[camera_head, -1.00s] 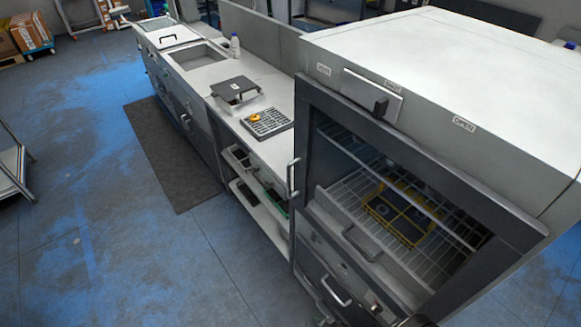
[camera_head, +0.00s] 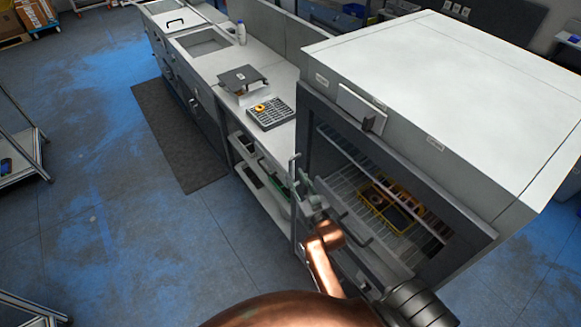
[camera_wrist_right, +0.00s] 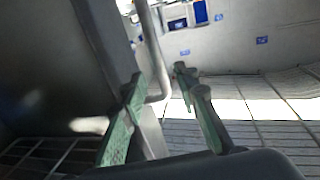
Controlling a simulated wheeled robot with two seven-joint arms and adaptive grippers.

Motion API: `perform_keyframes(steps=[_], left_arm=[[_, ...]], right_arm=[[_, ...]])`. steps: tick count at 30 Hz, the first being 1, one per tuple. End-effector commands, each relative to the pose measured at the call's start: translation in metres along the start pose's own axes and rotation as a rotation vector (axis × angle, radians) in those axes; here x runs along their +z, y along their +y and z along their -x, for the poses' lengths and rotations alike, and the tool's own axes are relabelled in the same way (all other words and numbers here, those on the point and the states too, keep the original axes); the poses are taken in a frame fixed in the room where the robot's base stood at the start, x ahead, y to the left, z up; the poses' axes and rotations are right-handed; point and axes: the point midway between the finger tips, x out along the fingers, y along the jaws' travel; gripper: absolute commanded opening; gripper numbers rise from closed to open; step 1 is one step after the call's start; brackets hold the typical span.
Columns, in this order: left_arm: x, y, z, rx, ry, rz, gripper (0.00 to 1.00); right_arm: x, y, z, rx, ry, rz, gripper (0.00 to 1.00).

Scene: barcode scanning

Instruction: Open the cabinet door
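The cabinet (camera_head: 470,90) stands at the right, with a pale top. The upright grey door handle (camera_head: 293,170) is at the door's left edge. My right gripper (camera_head: 308,186) is beside the handle's lower part. In the right wrist view, the green fingers of my right gripper (camera_wrist_right: 158,78) are apart, and the handle (camera_wrist_right: 150,45) runs between them in the picture. Whether they touch it cannot be told. My left gripper is not in view.
A yellow crate (camera_head: 375,195) lies on a rack inside the cabinet. A long counter (camera_head: 225,70) with a keypad-like tray (camera_head: 272,112) runs back to the left. A dark mat (camera_head: 180,135) lies on the floor.

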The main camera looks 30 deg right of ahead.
Motion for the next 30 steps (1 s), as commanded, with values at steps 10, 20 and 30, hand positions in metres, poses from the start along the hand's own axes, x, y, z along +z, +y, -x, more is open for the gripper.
perform_keyframes(steps=[10, 20, 30], left_arm=[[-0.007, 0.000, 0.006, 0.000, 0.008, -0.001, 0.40], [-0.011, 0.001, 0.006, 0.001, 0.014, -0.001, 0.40], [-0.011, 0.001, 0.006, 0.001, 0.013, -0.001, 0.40]], right_arm=[[0.000, 0.000, -0.047, -0.001, 0.000, 0.001, 0.28], [0.000, 0.000, -0.052, 0.000, -0.001, 0.001, 0.28], [0.001, 0.000, -0.052, 0.000, -0.001, 0.001, 0.07]])
